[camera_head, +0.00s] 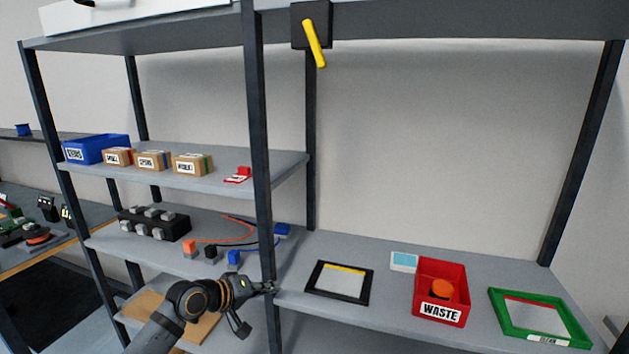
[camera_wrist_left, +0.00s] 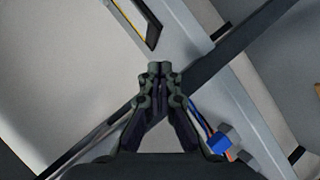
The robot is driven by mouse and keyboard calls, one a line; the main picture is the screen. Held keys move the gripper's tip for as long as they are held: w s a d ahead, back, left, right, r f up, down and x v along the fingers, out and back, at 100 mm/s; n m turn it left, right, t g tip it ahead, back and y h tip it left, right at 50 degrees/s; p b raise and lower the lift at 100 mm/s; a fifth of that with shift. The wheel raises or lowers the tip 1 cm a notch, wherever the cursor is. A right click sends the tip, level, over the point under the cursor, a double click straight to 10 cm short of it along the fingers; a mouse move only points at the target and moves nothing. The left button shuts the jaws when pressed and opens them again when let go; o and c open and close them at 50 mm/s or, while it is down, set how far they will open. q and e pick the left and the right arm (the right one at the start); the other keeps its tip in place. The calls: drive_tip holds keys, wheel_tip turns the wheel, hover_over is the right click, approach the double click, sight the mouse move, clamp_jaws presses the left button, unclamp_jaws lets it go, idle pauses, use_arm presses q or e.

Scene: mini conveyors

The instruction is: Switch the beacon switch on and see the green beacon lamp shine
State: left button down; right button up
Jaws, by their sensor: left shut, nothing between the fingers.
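A yellow lever (camera_head: 314,43) sits on a dark box (camera_head: 298,31) under the top shelf edge and hangs down at a slight tilt. I cannot tell whether it is the beacon switch. No shining green beacon lamp shows clearly. My left gripper (camera_head: 270,287) is shut and empty, close to the dark shelf post at the front edge of the middle shelf. In the left wrist view its shut fingertips (camera_wrist_left: 160,68) are in front of the dark post, with the grey shelf behind. I cannot tell whether they touch the post. My right gripper is out of view.
The right shelf holds a black-framed tray (camera_head: 315,285), a red WASTE bin (camera_head: 430,312) and a green-framed tray (camera_head: 503,312). Left shelves hold a blue bin (camera_head: 98,146), small boxes (camera_head: 193,157), a black block (camera_head: 172,228) and cabled plugs (camera_head: 234,258). The dark post (camera_head: 258,130) stands between.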

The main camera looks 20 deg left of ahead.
sight(315, 45)
use_arm(q)
wheel_tip(315, 45, up, 23)
drive_tip(key=n+t+h, duration=0.1)
drive_tip(key=h, duration=0.2)
drive_tip(key=shift+w+f+n+t+h, duration=0.15)
drive_tip(key=shift+f+n+t+h, duration=0.05)
drive_tip(key=shift+n+t+h, duration=0.2)
drive_tip(key=s+a+r+n+t+h, duration=0.1)
drive_tip(key=s+r+n+h, duration=0.3)
drive_tip(key=r, duration=0.9)
drive_tip(key=s+r+t+h, duration=0.1)
drive_tip(key=s+r, duration=0.5)
drive_tip(key=r, duration=0.6)
drive_tip(key=s+d+p+x, duration=0.1)
drive_tip(key=p+x, duration=1.2)
drive_tip(key=p, duration=0.1)
drive_tip(key=shift+s+d+r, duration=0.25)
drive_tip(key=shift+d+r, duration=0.05)
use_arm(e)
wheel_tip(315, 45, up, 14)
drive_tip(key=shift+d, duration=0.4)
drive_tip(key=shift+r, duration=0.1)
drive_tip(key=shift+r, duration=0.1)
